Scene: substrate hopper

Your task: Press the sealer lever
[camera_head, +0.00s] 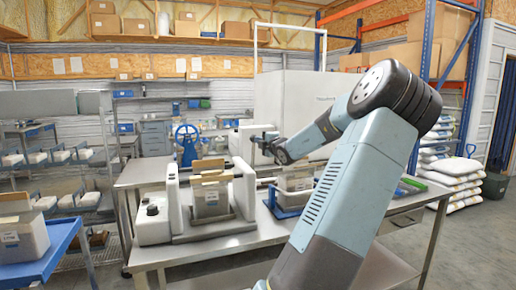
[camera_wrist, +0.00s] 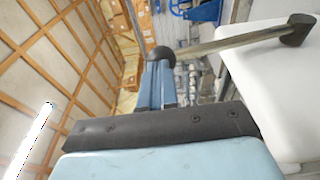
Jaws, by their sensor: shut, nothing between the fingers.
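The sealer lever shows in the wrist view as a metal rod (camera_wrist: 232,42) with a dark hub at its right end, beside a white housing, and a round dark knob (camera_wrist: 161,54) at its left end. My gripper (camera_wrist: 157,70) is shut and empty, its blue fingers side by side. Their tips overlap the knob in the picture; whether they touch it I cannot tell. The lever is small and partly hidden there.
A metal bench (camera_head: 262,240) carries a white clamp-like machine (camera_head: 154,218) holding a grey bag (camera_head: 211,199). A blue handwheel (camera_head: 187,142) stands behind it. A large pale cabinet (camera_head: 290,95) is behind my forearm. A blue-edged table (camera_head: 60,245) is at the left.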

